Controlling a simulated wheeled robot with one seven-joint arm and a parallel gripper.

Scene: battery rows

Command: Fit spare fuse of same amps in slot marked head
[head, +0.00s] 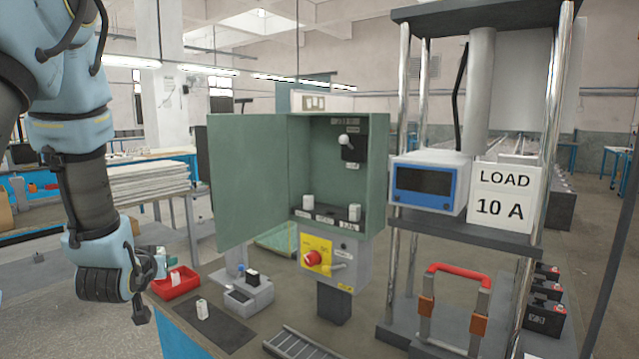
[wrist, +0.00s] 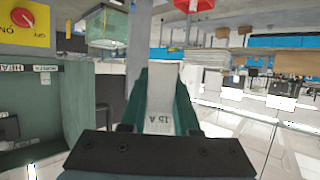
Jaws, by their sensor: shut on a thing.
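My gripper (head: 158,266) is at the left, near the red tray and well short of the cabinet. In the wrist view its green jaws (wrist: 160,88) are shut on a white fuse (wrist: 162,100), whose label seems to read 15 A. The open green cabinet (head: 375,180) holds a white fuse (head: 308,202) at the left of its row and another fuse (head: 354,212) at the right. The middle place (head: 325,217) between them looks empty. Slot labels are too small to read surely. Another white fuse (head: 202,309) stands on a dark mat (head: 225,335).
A red tray (head: 178,290) with a white item sits beside my gripper. A grey device (head: 248,300) stands between it and the cabinet. The cabinet door (head: 245,180) swings out left. Below is a red switch (head: 312,258). A sign (head: 503,195) reads LOAD 10 A.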

